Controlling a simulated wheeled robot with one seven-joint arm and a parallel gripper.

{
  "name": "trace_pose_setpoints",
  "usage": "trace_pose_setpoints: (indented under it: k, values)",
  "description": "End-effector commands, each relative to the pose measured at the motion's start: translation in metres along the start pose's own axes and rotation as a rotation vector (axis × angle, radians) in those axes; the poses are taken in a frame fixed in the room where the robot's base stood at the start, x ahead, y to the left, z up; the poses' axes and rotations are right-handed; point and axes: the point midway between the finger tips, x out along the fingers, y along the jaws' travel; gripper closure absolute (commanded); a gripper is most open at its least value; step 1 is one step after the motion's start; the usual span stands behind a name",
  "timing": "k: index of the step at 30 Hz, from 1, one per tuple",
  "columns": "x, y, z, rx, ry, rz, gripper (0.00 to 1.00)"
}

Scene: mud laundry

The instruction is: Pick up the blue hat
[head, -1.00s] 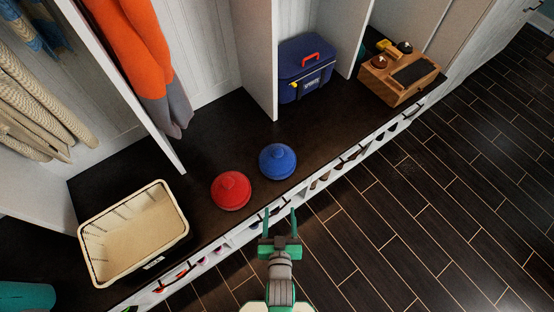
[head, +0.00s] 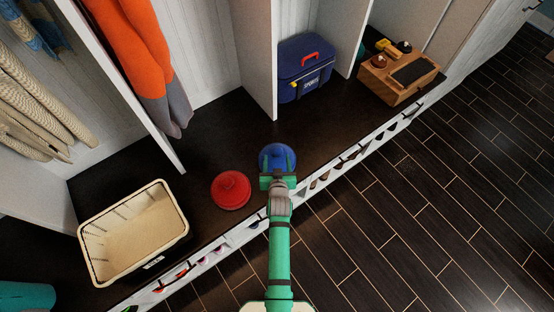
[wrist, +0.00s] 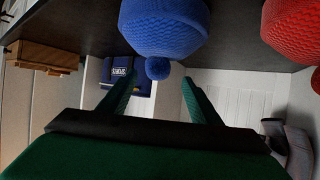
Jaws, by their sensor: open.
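The blue hat (head: 277,153) sits on the dark bench top, to the right of a red hat (head: 231,190). My gripper (head: 278,163) is over the blue hat in the head view, its two fingers apart, and it hides part of the hat. In the wrist view the knitted blue hat (wrist: 164,25) with its pompom shows just beyond the open fingers of my gripper (wrist: 154,92). The pompom lies between the finger lines. Nothing is held. The red hat also shows at the edge of the wrist view (wrist: 294,30).
A cream basket (head: 135,235) stands at the left of the bench. A blue lunch bag (head: 305,70) stands behind, past a white divider (head: 261,60). A wooden box (head: 398,78) is at the right. Bare bench top lies around the hats.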

Motion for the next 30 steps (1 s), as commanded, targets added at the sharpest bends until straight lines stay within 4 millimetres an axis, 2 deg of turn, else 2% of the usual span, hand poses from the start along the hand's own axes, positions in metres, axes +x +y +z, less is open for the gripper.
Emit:
trace_pose_setpoints:
  k: [2, 8, 18, 28, 29, 30]
  values:
    - [0.009, 0.000, -0.001, 0.000, 0.000, 0.000, 0.42]
    - [0.019, 0.000, -0.001, 0.001, 0.000, 0.000, 0.42]
    - [0.061, 0.003, -0.004, 0.001, 0.000, 0.000, 0.42]
    - [0.066, 0.003, -0.003, 0.000, 0.000, 0.000, 0.42]
    - [0.066, 0.003, -0.003, 0.000, 0.000, 0.000, 0.47]
    - [0.066, 0.003, -0.003, 0.000, 0.000, 0.000, 0.57]
